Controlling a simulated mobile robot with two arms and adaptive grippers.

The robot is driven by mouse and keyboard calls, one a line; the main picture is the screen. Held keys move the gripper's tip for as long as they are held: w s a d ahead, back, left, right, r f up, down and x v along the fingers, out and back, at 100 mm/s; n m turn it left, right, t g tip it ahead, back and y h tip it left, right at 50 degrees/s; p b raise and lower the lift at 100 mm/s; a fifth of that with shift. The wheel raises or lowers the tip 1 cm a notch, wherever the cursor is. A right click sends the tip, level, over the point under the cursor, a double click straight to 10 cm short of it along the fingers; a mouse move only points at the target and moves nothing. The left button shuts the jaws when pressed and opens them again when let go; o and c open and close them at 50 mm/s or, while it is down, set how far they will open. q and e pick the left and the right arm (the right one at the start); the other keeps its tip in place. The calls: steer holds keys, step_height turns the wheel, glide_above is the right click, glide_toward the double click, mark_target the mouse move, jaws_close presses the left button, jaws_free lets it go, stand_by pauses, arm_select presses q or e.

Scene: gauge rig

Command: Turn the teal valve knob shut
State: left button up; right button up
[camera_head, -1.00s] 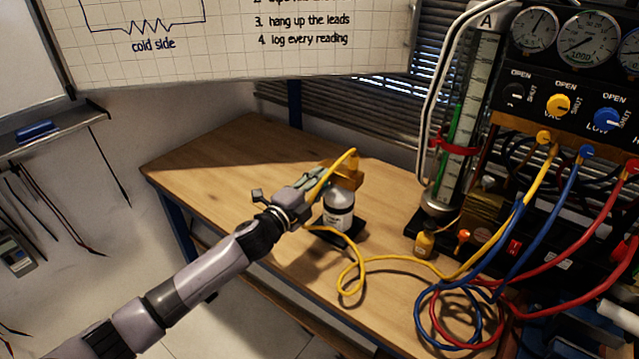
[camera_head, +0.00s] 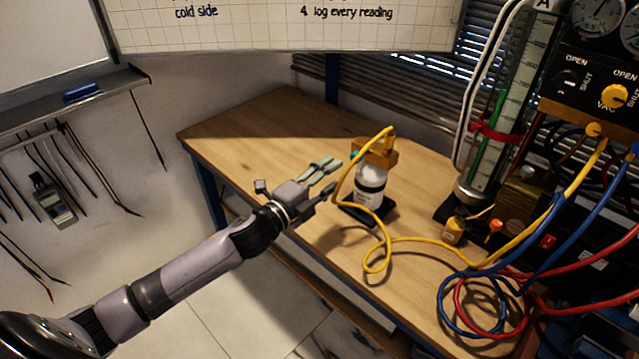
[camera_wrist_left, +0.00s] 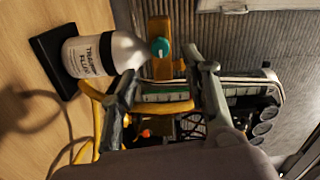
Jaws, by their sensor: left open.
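The teal valve knob (camera_wrist_left: 160,46) sits on the side of a brass valve block (camera_wrist_left: 160,28) on a grey bottle with a black and white label (camera_wrist_left: 88,55). In the head view only a sliver of teal shows at the left of the brass block (camera_head: 378,152), above the upright bottle (camera_head: 370,185). My left gripper (camera_head: 328,176) is open and empty, left of the block and apart from it. In the left wrist view the knob shows just beyond the fingertips (camera_wrist_left: 160,66), between them. The knob's turn position cannot be read. My right gripper is out of view.
A yellow hose (camera_head: 378,245) arches from the block and loops over the wooden bench (camera_head: 270,130). The bottle stands on a black base (camera_head: 380,212). A glass column (camera_head: 500,100) and gauge panel (camera_head: 610,60) stand right, with blue and red hoses. The bench's left part is clear.

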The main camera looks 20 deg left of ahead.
arm_select(q)
steer(key=shift+v, duration=1.65)
steer(key=s+f+n+g+y, duration=0.6)
steer(key=s+f+n, duration=0.7)
steer(key=s+d+f+n+g, duration=0.2)
steer(key=s+n+g, duration=0.15)
steer(key=s, duration=0.55)
steer(key=s+d+f+n+g, duration=0.1)
steer(key=s+f+n+g, duration=0.2)
steer(key=s, duration=0.5)
step_height(320, 180, down, 24)
steer(key=s+m+g, duration=0.2)
steer(key=s+a+f+g, duration=0.1)
steer(key=s+a+f, duration=0.1)
steer(key=s+f, duration=1.5)
steer(key=shift+a+f, duration=0.35)
steer(key=shift+f, duration=0.15)
